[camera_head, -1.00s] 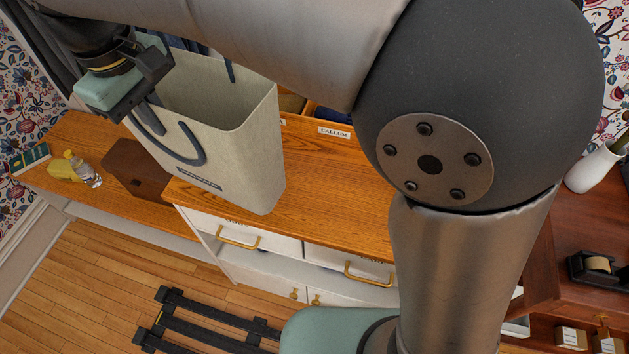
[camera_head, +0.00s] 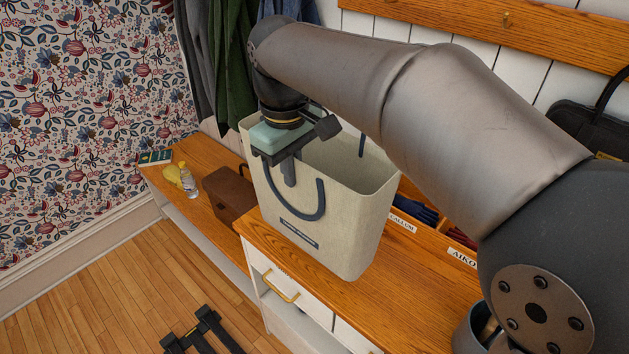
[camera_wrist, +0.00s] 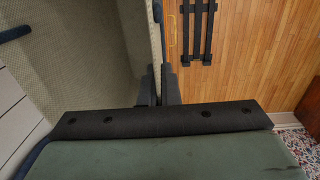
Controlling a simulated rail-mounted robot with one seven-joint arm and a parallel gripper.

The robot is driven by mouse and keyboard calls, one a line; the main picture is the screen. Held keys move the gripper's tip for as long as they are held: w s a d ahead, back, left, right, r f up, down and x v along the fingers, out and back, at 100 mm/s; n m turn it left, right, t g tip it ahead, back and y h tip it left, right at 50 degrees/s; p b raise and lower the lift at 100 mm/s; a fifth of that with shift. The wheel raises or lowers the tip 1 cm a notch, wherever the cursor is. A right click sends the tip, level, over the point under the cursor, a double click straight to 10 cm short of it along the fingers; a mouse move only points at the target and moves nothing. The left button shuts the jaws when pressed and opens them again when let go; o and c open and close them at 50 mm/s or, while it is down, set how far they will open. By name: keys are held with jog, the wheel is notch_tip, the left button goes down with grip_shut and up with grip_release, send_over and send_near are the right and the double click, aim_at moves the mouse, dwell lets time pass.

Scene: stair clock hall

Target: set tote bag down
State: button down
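The cream tote bag (camera_head: 325,215) with dark blue handles is upright over the left end of the wooden counter (camera_head: 415,290). Its base looks at or very near the countertop; I cannot tell if it touches. My gripper (camera_head: 289,172) is at the bag's near left top edge. The bag's far lower side is hidden.
A lower bench (camera_head: 205,185) at left holds a brown box (camera_head: 232,195), a clear bottle (camera_head: 189,184), a yellow item (camera_head: 174,174) and a book (camera_head: 155,158). Labelled cubbies (camera_head: 403,222) stand behind the bag at right. Coats (camera_head: 225,60) hang behind. A dark slatted rack (camera_head: 203,332) is on the floor.

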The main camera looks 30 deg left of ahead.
jog(key=w+a+f+p, duration=0.1)
jog(key=w+a+f, duration=0.1)
jog(key=w+f, duration=0.5)
jog(key=shift+f, duration=1.65)
jog(key=c, duration=1.7)
grip_release()
jog(key=r, duration=1.2)
jog(key=shift+s+r, duration=0.1)
jog(key=shift+s, duration=0.15)
